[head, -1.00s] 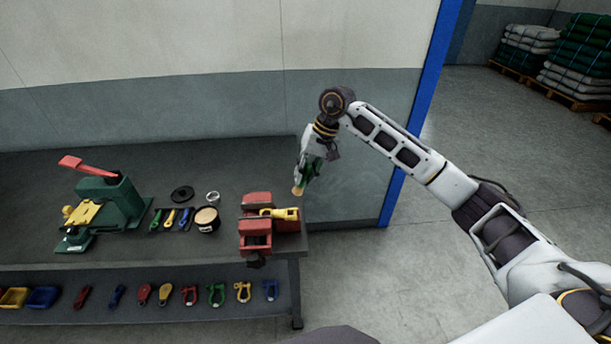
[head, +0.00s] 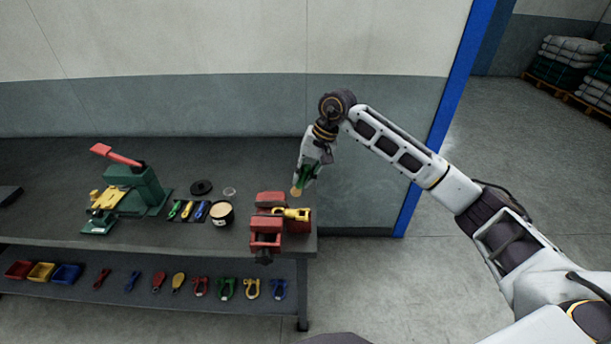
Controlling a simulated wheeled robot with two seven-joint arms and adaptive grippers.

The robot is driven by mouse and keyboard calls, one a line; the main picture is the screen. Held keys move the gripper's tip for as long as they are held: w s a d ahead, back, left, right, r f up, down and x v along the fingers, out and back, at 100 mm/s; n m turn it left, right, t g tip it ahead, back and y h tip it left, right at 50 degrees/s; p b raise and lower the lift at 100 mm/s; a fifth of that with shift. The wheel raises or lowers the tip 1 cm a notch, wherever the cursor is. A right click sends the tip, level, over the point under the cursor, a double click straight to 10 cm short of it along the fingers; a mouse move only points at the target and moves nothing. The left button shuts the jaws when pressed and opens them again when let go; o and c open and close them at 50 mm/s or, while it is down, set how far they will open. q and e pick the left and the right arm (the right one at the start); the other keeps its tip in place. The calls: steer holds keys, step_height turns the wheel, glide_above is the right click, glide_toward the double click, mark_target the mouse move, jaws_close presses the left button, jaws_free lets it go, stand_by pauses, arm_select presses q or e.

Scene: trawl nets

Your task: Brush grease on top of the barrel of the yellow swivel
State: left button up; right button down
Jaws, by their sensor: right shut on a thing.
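The yellow swivel (head: 294,213) lies in the jaws of the red vise (head: 266,241) at the right end of the bench, its barrel end pointing right. My right gripper (head: 309,168) points down, shut on a green brush (head: 307,179) with a tan tip. The brush tip hangs just above the swivel in the picture; I see no clear contact, and the exact gap cannot be judged. An open tub of pale grease (head: 221,214) stands left of the vise. My left gripper is not in view.
The bench (head: 60,214) also holds a green press with a red lever (head: 134,188), small coloured tools (head: 188,210), a black disc (head: 201,187) and a ring (head: 229,191). The lower shelf (head: 215,300) carries bins and several shackles. Floor right of the bench is clear.

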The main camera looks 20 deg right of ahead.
steer(key=shift+m, duration=0.3)
stand_by(0.4)
